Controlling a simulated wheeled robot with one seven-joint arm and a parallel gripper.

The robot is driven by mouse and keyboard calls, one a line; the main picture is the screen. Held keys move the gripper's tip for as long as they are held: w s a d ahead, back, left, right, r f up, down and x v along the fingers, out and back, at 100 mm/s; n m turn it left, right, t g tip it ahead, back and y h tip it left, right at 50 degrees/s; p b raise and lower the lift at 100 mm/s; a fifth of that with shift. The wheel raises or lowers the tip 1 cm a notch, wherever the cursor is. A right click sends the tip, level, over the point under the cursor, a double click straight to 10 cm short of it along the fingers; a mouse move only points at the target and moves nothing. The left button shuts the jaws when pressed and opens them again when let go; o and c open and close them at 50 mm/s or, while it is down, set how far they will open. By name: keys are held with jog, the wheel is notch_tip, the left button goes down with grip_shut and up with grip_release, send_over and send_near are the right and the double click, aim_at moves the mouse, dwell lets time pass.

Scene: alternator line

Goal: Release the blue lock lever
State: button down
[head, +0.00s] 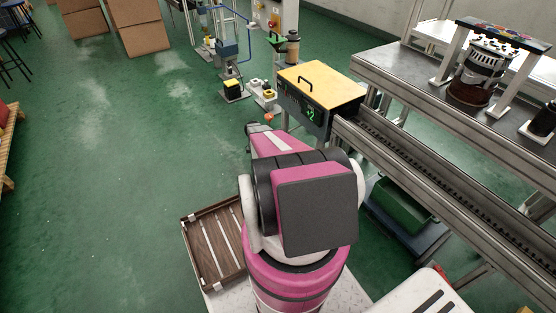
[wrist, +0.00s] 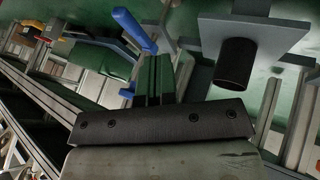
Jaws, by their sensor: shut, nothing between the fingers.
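A blue lever (wrist: 134,29) shows in the upper middle of the wrist view, slanting from upper left to lower right. My gripper (wrist: 156,60) is below and slightly right of the lever's lower end in that view. Its dark green fingers are together with nothing between them. I cannot tell whether the fingertips touch the lever. In the head view my arm hides the gripper, and I cannot make out the lever there.
In the wrist view, a grey plate with a black cylinder (wrist: 235,63) is at the upper right. In the head view, a yellow-topped box (head: 325,82) stands beside a conveyor (head: 430,150), with a green bin (head: 403,205) below. Open green floor lies left.

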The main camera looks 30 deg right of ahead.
jog(key=s+d+f, duration=0.4)
jog(key=s+f, duration=0.3)
jog(key=s, duration=0.1)
jog(key=shift+f, duration=0.2)
jog(key=shift+s, duration=0.1)
dwell(0.3)
